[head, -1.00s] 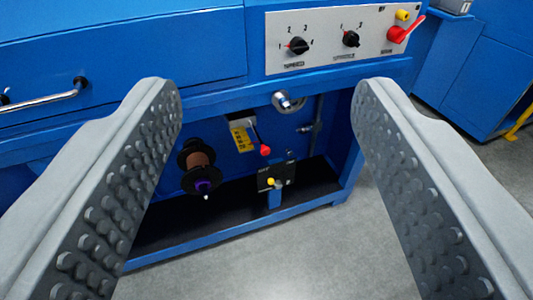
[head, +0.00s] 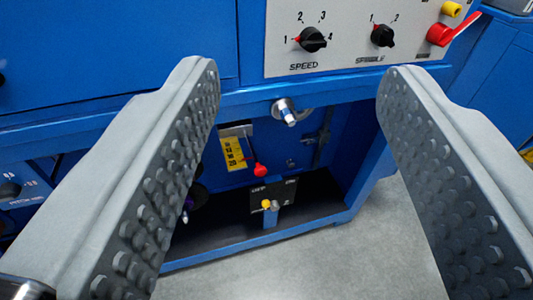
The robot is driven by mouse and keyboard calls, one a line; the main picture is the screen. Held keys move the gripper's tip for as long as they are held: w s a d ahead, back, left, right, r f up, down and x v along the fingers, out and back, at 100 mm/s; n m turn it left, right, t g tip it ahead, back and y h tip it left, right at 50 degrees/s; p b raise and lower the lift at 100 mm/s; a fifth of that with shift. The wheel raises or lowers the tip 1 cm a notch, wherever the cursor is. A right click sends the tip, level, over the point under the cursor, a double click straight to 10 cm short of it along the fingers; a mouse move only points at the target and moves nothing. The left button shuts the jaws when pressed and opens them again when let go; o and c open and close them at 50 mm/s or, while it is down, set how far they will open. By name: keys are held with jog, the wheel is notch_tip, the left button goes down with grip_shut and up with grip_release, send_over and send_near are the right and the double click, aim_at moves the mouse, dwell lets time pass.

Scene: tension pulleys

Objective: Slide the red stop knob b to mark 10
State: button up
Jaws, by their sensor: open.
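A small red knob (head: 260,170) sits on a thin dark lever inside the blue machine's lower recess. It is beside a yellow scale plate (head: 233,153) with dark marks too small to read surely. No letter shows on the knob. My gripper (head: 297,80) is open and empty, its two grey studded fingers framing the recess. The knob appears between the fingers, farther away and not touched.
Above is a grey panel with the speed knob (head: 312,40), a second black knob (head: 382,35) and a red handle (head: 440,34). A metal fitting (head: 286,112) juts out above the red knob. A black plate (head: 273,193) with a yellow knob stands below. Grey floor lies clear at right.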

aim_at(258, 164)
jog(key=w+d+f+n+y, duration=0.1)
jog(key=w+d+f+y, duration=0.2)
jog(key=w+f, duration=1.55)
notch_tip(258, 164, down, 25)
jog(key=w+y, duration=0.1)
jog(key=y, duration=0.3)
jog(key=shift+m+g, duration=0.3)
jog(key=shift+g, duration=0.1)
jog(key=x, duration=1.7)
jog(key=shift+w+f, duration=0.15)
jog(key=shift+w, duration=0.05)
jog(key=shift+w, duration=0.1)
grip_shut()
